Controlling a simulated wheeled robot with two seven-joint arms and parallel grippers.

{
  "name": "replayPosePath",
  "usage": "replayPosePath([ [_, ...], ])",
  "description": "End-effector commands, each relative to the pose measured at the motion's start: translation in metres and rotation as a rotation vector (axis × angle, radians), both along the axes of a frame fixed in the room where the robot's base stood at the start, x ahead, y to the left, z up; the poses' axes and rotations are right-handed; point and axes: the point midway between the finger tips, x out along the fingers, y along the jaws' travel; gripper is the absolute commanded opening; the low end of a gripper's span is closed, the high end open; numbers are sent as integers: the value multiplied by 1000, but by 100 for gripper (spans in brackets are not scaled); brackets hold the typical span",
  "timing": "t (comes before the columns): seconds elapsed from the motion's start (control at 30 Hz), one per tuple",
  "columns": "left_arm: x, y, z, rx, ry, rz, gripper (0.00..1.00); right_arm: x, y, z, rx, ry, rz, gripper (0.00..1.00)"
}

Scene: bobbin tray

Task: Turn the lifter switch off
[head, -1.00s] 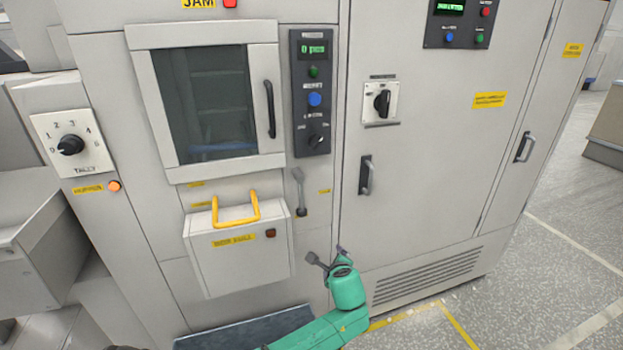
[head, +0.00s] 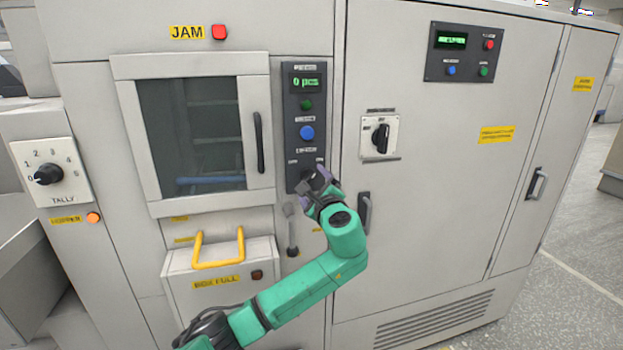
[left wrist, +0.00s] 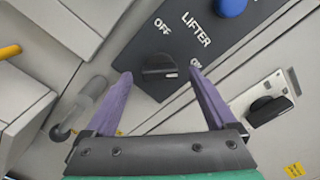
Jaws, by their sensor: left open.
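The lifter switch (left wrist: 160,70) is a black rotary knob on a dark panel, below the word LIFTER, with OFF and ON labels in the left wrist view. Its pale mark lies on the ON side. In the head view the knob is mostly hidden behind my left gripper (head: 317,184), at the bottom of the dark panel (head: 306,118). My left gripper (left wrist: 160,85) is open. Its purple fingers stand on either side of the knob in the picture; I cannot tell whether they touch it. My right gripper is not in view.
A blue button (head: 307,133) sits above the switch. A grey lever (head: 291,228) stands just below the panel. A door handle (head: 364,213) and another black rotary switch (head: 380,138) are to the right. The yellow-handled box (head: 218,285) is at lower left.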

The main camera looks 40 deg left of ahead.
Motion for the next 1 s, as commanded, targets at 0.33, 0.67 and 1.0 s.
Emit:
replayPosePath([
  [0.33,5,8,-1,-1,0,-1,86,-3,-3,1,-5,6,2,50],
  [0.67,5,7,-1,-3,0,-1,4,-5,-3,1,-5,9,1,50],
  [1.0,5,7,-3,-52,-72,-1,4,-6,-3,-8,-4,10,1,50],
])
